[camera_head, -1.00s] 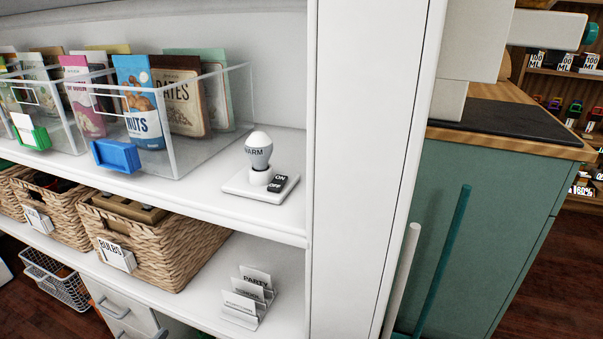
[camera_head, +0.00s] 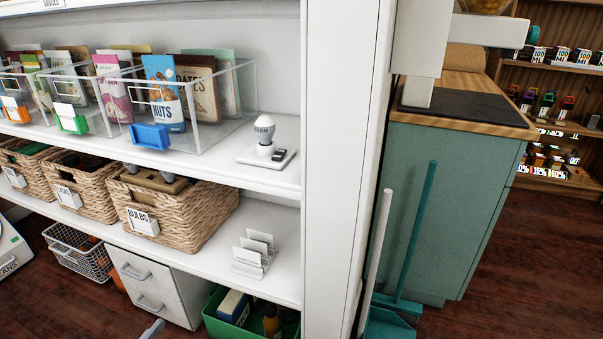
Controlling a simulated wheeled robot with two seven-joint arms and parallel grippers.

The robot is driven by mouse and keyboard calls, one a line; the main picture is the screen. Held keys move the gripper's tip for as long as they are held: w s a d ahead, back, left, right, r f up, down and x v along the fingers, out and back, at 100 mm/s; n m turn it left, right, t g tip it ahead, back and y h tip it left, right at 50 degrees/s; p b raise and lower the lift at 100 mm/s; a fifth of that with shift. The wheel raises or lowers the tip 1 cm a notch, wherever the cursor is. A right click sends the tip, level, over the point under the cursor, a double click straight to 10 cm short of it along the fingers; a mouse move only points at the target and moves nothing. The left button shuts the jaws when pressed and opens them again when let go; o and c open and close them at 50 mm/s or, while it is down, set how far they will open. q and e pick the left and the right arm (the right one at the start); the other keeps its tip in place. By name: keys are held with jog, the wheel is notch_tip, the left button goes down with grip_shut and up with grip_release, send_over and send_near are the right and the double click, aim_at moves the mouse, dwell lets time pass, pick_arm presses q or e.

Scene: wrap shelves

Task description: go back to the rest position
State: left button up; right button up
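Neither of my grippers shows in the head view. The shelf unit (camera_head: 335,200) fills the left and middle of the view. On its upper board, a light bulb (camera_head: 264,131) stands upright in a small white switch base (camera_head: 250,155). A small grey-blue piece shows at the bottom edge; I cannot tell what it is.
Clear bins (camera_head: 215,130) of packets and wicker baskets (camera_head: 200,222) line the shelves. A card holder (camera_head: 253,255) stands beside the BULBS basket. Below are a drawer unit (camera_head: 160,285) and green crate (camera_head: 215,325).

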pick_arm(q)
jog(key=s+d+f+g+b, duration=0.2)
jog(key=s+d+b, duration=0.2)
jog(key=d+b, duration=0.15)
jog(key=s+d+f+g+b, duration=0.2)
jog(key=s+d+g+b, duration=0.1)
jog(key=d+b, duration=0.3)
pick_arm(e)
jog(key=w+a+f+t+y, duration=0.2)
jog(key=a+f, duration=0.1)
pick_arm(q)
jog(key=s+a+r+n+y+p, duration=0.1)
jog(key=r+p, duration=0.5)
jog(key=p, duration=0.6)
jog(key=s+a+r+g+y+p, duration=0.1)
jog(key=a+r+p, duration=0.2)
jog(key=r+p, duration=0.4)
jog(key=p, duration=0.6)
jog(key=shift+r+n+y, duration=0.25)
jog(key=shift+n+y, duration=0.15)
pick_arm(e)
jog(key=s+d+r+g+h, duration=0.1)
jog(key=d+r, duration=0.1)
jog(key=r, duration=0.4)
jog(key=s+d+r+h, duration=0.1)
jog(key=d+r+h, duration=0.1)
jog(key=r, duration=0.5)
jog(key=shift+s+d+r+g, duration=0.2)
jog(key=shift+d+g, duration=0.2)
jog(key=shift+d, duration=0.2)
